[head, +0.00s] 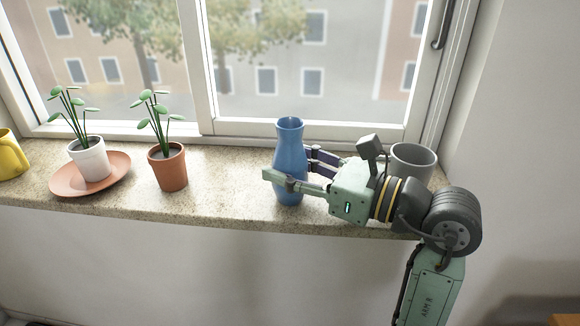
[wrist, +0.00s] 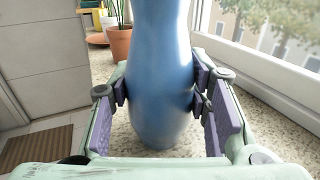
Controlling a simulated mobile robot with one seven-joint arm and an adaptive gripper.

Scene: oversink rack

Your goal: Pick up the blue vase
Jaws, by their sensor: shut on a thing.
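The blue vase (head: 291,150) stands upright on the stone windowsill in the head view, right of the potted plants. In the wrist view the vase (wrist: 158,70) fills the middle, with its top cut off by the frame. My gripper (head: 287,180) reaches in from the right, one finger in front of the vase and the other behind it. In the wrist view my gripper's fingers (wrist: 158,92) press on both sides of the vase's body. My gripper is shut on the vase. The vase's base appears to be at the sill; I cannot tell whether it touches.
A terracotta pot (head: 168,170) with a plant stands to the left. A white pot (head: 90,160) sits on a terracotta saucer (head: 68,184), with a yellow mug (head: 10,155) beyond. A grey mug (head: 412,160) stands close behind my wrist. The window (head: 205,80) borders the sill (head: 225,185).

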